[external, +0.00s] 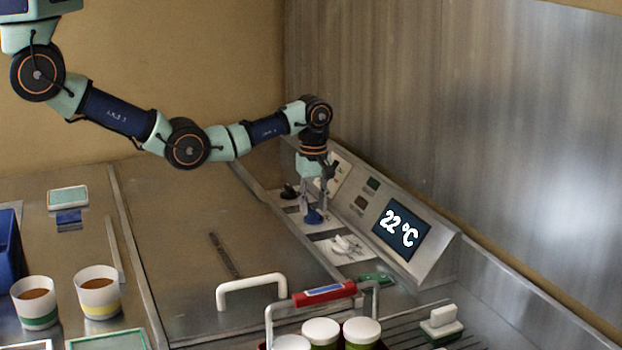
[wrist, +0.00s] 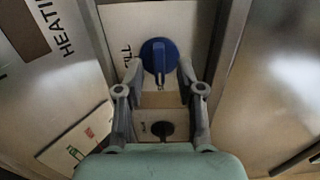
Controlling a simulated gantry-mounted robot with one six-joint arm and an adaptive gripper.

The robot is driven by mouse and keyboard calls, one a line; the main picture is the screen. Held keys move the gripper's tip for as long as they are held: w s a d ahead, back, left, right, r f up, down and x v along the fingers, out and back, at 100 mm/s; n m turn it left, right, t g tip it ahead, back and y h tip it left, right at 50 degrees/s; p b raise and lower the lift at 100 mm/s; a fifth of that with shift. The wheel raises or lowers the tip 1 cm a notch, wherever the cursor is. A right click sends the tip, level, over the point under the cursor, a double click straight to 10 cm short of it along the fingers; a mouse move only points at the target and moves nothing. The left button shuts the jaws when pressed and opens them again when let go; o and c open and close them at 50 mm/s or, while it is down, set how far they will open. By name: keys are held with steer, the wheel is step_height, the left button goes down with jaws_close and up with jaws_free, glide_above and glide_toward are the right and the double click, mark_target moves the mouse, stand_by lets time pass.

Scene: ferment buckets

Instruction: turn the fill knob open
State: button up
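A blue round knob (external: 313,216) with a raised grip bar sits on a white plate on the sloped-front console. In the wrist view the blue knob (wrist: 158,50) is beside a partly hidden label whose visible letters look like "LL", so it appears to be the fill knob. Its bar points toward my gripper. My gripper (external: 315,200) points down over the knob. In the wrist view its two fingertips (wrist: 159,76) stand apart, one on each side of the bar, with gaps visible. I cannot tell their exact height above the knob.
A black knob (external: 289,191) is behind the blue one and a white handle (external: 346,244) in front. The console display (external: 401,229) reads 22 °C. A red-handled carrier (external: 324,293) with cups stands at the front. A white lid handle (external: 250,286) rises at left.

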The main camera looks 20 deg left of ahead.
steer(key=shift+f, duration=0.55)
jaws_close()
